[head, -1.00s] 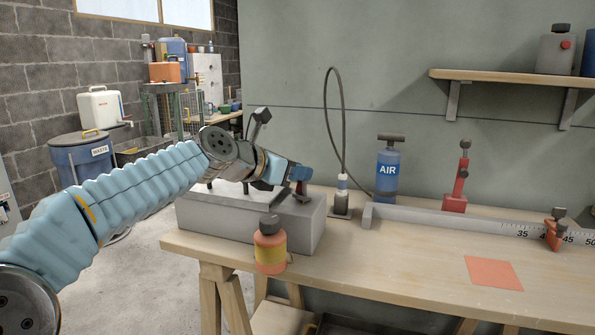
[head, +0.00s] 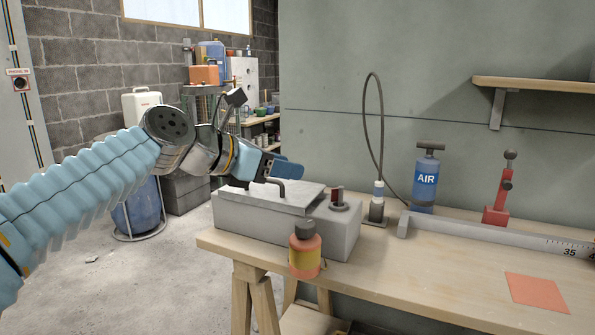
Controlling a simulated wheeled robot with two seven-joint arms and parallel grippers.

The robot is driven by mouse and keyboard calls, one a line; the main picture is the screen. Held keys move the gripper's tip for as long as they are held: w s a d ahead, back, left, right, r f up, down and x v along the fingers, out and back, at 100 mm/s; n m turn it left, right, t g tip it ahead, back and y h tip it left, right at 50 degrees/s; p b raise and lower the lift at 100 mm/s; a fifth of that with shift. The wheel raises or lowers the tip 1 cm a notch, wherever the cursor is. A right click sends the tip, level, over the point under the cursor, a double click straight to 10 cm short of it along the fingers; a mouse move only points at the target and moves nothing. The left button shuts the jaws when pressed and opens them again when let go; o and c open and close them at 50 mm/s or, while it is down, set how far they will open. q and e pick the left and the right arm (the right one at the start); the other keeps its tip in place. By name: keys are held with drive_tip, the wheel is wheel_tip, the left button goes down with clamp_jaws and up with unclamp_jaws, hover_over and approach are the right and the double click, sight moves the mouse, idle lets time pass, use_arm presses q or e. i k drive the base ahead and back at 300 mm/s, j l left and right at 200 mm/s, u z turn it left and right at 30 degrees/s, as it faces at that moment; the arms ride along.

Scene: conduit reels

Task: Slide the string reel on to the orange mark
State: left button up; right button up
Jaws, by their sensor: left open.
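A small reel (head: 338,201) with a dark red core and a grey round base stands upright on the right end of a grey box (head: 330,236) on the workbench. I take it to be the string reel. The orange mark (head: 537,293) is a flat square on the bench top at the lower right, bare and well apart from the reel. My left gripper (head: 287,171) is open, with blue fingers, above the box and to the left of the reel. Nothing shows between its fingers. My right gripper is out of view.
An orange-and-yellow bottle (head: 304,252) stands at the bench's front edge before the box. A small hosed bottle (head: 377,203), a blue AIR cylinder (head: 425,180), a red stand (head: 499,192) and a grey ruled rail (head: 480,238) line the back.

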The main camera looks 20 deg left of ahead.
sight(304, 259)
drive_tip(key=k+j, duration=0.75)
drive_tip(key=k, duration=0.1)
